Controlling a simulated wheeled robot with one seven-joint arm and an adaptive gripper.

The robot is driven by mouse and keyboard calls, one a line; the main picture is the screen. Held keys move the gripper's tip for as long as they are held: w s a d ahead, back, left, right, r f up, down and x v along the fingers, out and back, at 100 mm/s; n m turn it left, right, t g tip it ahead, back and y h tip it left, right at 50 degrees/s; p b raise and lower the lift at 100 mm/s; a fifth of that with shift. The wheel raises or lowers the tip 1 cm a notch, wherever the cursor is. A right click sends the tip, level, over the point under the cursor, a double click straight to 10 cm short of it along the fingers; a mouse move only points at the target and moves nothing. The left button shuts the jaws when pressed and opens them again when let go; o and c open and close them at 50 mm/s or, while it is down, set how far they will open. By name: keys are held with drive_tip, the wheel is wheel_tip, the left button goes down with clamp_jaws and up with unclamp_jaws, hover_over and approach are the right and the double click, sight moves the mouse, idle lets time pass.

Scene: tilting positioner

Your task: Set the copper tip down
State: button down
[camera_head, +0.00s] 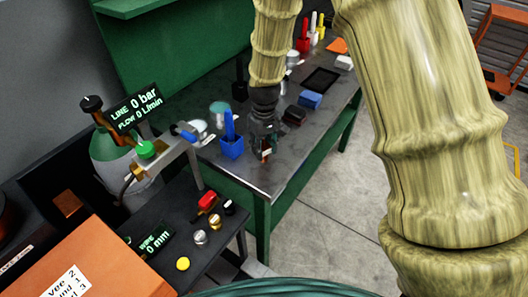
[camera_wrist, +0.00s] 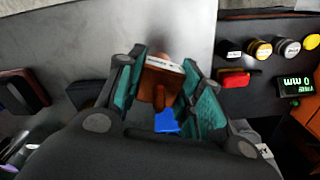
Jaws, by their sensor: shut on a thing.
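My gripper (camera_head: 263,148) is over the near end of the grey metal bench (camera_head: 262,179), just right of a blue holder (camera_head: 231,147). In the wrist view my gripper (camera_wrist: 166,82) has its teal-padded fingers on both sides of a copper-brown piece (camera_wrist: 158,78), which I take for the copper tip. It is shut on this piece. A small white label shows at the piece's far end. I cannot tell whether the piece touches the bench.
A dark side table (camera_head: 222,246) left of the bench bears a red object (camera_head: 208,201), several round knobs and a display reading 0 mm (camera_head: 155,242). A blue block (camera_head: 310,99) and a dark tray (camera_head: 321,79) lie farther along the bench. The bench's near corner is bare.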

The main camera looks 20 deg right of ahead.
sight(264, 154)
drive_tip(key=shift+f+p, duration=0.9)
drive_tip(key=shift+f, duration=0.85)
drive_tip(key=shift+f, duration=0.15)
drive_tip(key=c, duration=1)
unclamp_jaws()
drive_tip(key=shift+o, duration=0.2)
drive_tip(key=shift+r+b, duration=2.1)
drive_tip(key=shift+r, duration=4.05)
